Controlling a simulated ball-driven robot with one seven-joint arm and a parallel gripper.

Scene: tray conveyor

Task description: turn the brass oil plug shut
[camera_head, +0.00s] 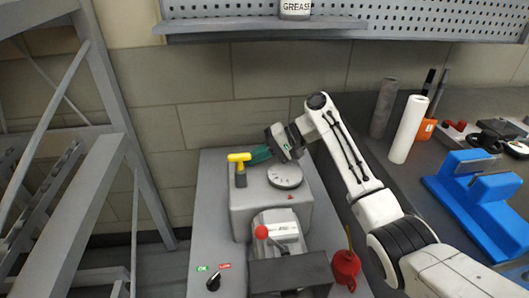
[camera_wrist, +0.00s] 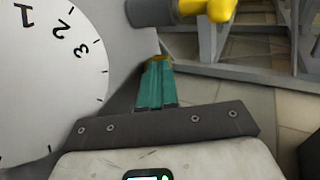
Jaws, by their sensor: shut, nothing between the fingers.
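My gripper (camera_head: 259,155) has green fingers, shut together, above the grey machine housing, just right of a yellow T-shaped handle. In the wrist view the shut fingers (camera_wrist: 157,66) point away over the housing edge. A small brass-coloured patch (camera_wrist: 158,58) shows at the fingertips; I cannot tell whether it is the oil plug or part of the fingers. The yellow handle (camera_head: 239,158) stands on a dark stem at the housing's back left. Its yellow end (camera_wrist: 220,9) and grey stem (camera_wrist: 150,11) show beyond the fingertips. No other brass plug is clearly visible.
A white numbered dial (camera_head: 286,177) lies on the grey housing (camera_head: 243,216), close to my gripper; it fills the wrist view's left (camera_wrist: 45,90). A red oil can (camera_head: 345,266) and a red knob (camera_head: 262,232) stand nearer. Grey metal framing (camera_head: 95,90) rises at left.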

